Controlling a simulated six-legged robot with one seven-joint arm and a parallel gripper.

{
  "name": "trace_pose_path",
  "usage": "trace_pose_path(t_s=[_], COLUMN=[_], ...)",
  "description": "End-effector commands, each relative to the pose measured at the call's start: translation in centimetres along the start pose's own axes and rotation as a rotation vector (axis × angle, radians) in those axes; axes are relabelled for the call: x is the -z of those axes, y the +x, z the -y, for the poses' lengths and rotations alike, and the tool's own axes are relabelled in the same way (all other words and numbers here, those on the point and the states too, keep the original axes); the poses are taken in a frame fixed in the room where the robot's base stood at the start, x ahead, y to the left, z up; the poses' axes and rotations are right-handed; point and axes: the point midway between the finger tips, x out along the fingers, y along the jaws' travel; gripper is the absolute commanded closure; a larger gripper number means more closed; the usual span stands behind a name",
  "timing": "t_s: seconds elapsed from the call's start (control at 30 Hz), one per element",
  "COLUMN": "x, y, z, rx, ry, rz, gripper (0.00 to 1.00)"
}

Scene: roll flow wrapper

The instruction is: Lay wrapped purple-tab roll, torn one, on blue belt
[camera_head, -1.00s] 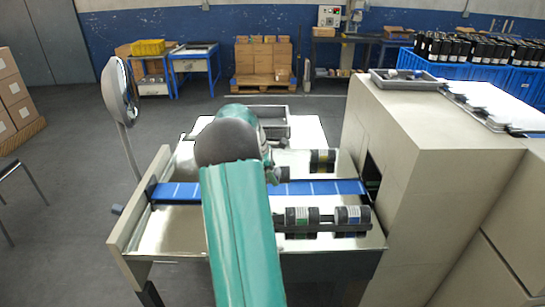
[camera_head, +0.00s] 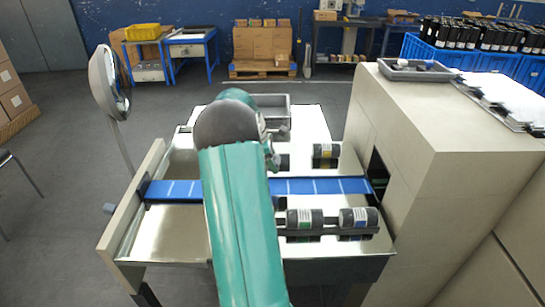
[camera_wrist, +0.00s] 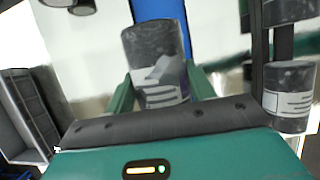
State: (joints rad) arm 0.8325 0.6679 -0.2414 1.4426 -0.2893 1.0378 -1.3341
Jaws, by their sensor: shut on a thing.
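The blue belt (camera_head: 325,186) runs across the pale machine table and into an opening in the machine at right. In the wrist view, my gripper (camera_wrist: 160,92) is shut on a dark roll (camera_wrist: 155,55). The roll has a grey-white label with an uneven, torn-looking edge. In the head view, my arm hides the held roll and most of the gripper.
A grey tray (camera_head: 268,112) stands at the back. The belt's left part is clear.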

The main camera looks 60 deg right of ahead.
Motion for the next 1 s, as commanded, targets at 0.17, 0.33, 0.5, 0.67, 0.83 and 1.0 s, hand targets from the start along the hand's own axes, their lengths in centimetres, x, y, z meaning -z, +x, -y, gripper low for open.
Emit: trace_pose_path(t_s=[0.17, 0.33, 0.5, 0.67, 0.83, 1.0], x=[0.8, 1.6, 2.4, 2.8, 2.9, 2.9], y=[1.9, 3.8, 5.6, 6.6, 6.8, 6.8], z=[0.3, 0.3, 0.3, 0.2, 0.1, 0.2], rx=[0.000, -0.001, -0.002, -0.002, -0.003, -0.003], ry=[0.000, 0.000, 0.000, 0.001, 0.001, 0.001], rz=[0.000, 0.000, 0.000, 0.000, 0.000, 0.000], gripper=[0.79, 0.79, 0.79, 0.79, 0.79, 0.79])
